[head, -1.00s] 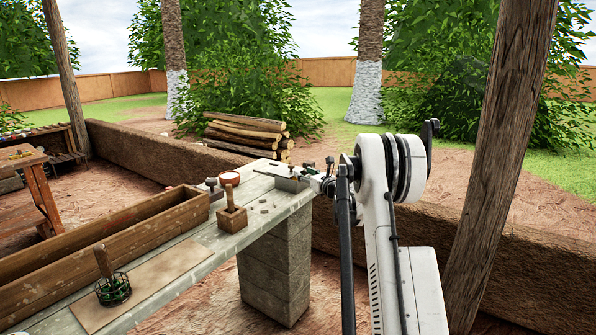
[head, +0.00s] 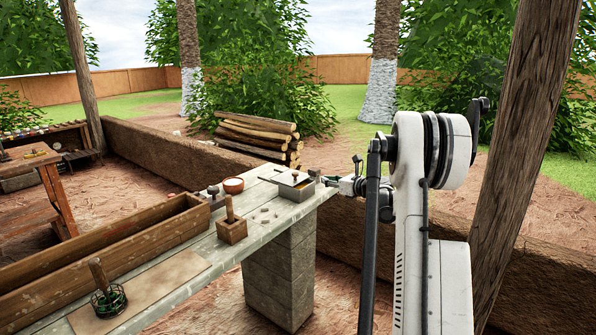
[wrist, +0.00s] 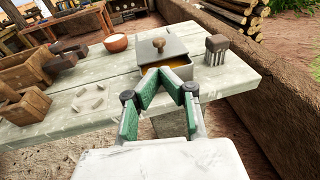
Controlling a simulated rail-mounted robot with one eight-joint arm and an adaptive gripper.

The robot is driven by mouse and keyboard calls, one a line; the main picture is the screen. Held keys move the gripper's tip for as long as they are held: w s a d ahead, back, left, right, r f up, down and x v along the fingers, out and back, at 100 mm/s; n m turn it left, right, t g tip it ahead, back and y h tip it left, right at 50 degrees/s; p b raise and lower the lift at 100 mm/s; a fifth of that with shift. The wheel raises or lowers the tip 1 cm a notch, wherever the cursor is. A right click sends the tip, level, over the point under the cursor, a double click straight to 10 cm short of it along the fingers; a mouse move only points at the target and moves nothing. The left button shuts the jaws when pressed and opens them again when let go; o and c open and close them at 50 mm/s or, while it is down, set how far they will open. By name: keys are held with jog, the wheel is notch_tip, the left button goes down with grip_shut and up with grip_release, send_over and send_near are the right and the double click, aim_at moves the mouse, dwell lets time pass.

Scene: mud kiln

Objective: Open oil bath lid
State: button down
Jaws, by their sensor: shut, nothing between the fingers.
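The lid does not cover the whole box: amber oil shows along the near side in the wrist view. My gripper (wrist: 172,75) has green-padded fingers that meet at the tips, empty, at the near side of the box. Whether the tips touch the box or lid cannot be told. In the head view my gripper is small beside the box's right side.
A bristled brush (wrist: 216,50) stands right of the bath. A terracotta bowl (wrist: 116,43) is to its left. Small pale pieces (wrist: 88,102) and a wooden block (head: 232,230) lie nearer. A long wooden trough (head: 110,245) runs along the table. A mud wall (wrist: 255,65) is at right.

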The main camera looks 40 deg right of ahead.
aim_at(297, 175)
jog(key=w, duration=0.4)
jog(key=w+a+f+b, duration=0.1)
jog(key=w, duration=0.3)
jog(key=w+f+b, duration=0.1)
jog(key=w, duration=0.4)
jog(key=shift+a+f, duration=0.15)
jog(key=shift+f, duration=0.05)
jog(key=shift+w, duration=0.1)
jog(key=w, duration=0.2)
jog(key=w+a, duration=0.1)
jog(key=w, duration=0.2)
jog(key=w+a, duration=0.1)
jog(key=w, duration=0.1)
jog(key=shift+w, duration=0.25)
jog(key=s+d+r+p, duration=0.1)
jog(key=s+r, duration=0.1)
jog(key=s, duration=1.1)
jog(key=shift+s+d+r, duration=0.2)
jog(key=shift+s, duration=0.2)
